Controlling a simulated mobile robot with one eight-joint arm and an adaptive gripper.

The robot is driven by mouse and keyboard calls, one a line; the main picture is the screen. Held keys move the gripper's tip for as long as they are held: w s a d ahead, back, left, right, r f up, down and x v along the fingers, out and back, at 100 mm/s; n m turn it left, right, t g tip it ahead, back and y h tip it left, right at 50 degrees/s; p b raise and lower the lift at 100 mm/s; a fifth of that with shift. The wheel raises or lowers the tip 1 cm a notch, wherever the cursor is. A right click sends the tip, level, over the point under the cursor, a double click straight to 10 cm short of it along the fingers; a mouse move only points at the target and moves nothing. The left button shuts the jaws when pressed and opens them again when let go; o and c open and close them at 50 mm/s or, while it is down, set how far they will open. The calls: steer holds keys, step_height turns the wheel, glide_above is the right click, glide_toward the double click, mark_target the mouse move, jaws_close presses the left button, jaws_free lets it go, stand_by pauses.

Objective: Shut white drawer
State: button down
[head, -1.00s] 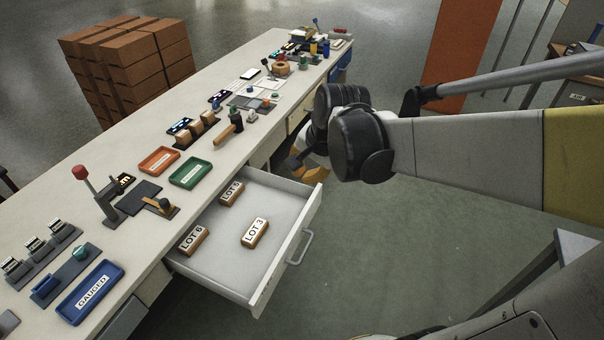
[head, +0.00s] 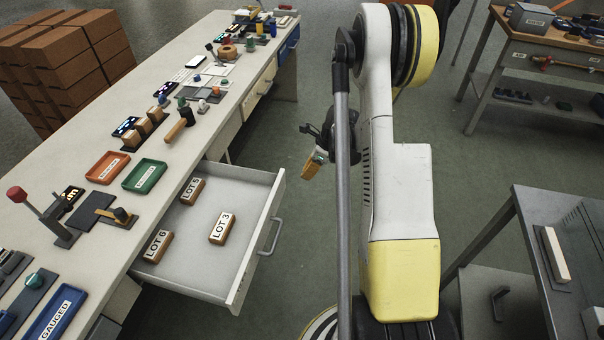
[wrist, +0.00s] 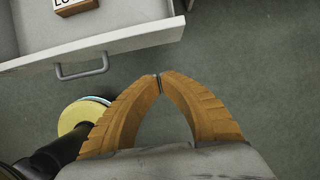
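The white drawer (head: 256,245) is pulled far out from the long bench, with its grey bar handle (head: 270,237) on the front. Inside lie wooden blocks marked LOT 3 (head: 222,228), LOT 6 (head: 158,245) and a third LOT block (head: 192,190). My gripper (head: 312,165) is in the open space to the right of the drawer, apart from it. In the wrist view my gripper (wrist: 158,77) has its orange fingertips together with nothing between them. The drawer front (wrist: 120,42) and handle (wrist: 83,70) show at upper left there, clear of the fingers.
The long bench (head: 90,140) carries an orange tray (head: 107,167), a green tray (head: 146,176), a lever fixture and several tools. A dark table (head: 560,270) stands at right and another bench (head: 545,60) at back right. Grey floor lies open beyond the drawer.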

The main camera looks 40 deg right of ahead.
steer(key=w+a+f+b, duration=0.4)
steer(key=w+f, duration=0.1)
steer(key=f, duration=0.2)
steer(key=shift+w, duration=0.2)
